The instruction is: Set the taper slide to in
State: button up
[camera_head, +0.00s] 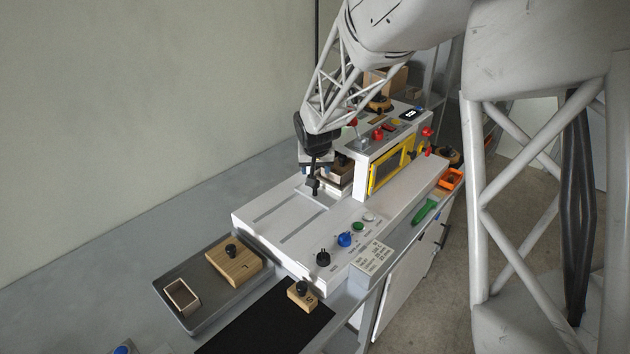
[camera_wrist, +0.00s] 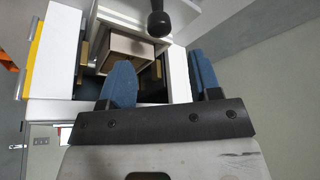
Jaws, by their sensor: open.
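The white box-forming machine (camera_head: 270,215) has long slots in its flat bed. A black knob (camera_head: 313,186) stands on a pale plate (camera_head: 318,197) at the inner end of the slots; this looks like the slide, but its label cannot be read. My gripper (camera_head: 316,166) is open, just above and behind this knob. In the wrist view, my gripper (camera_wrist: 160,82) shows two blue fingers with a gap between them. A black ball knob (camera_wrist: 156,22) is beyond the fingertips, apart from them. A wooden box (camera_wrist: 128,55) sits in the machine opening behind one finger.
A grey tray (camera_head: 190,322) holds a wooden block (camera_head: 234,262) and a small open box (camera_head: 181,298). Blue (camera_head: 345,239) and black (camera_head: 323,258) knobs stand on the bed's front. A yellow-framed window (camera_head: 390,165) rises beside the gripper.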

jog(key=shift+x, duration=3.75)
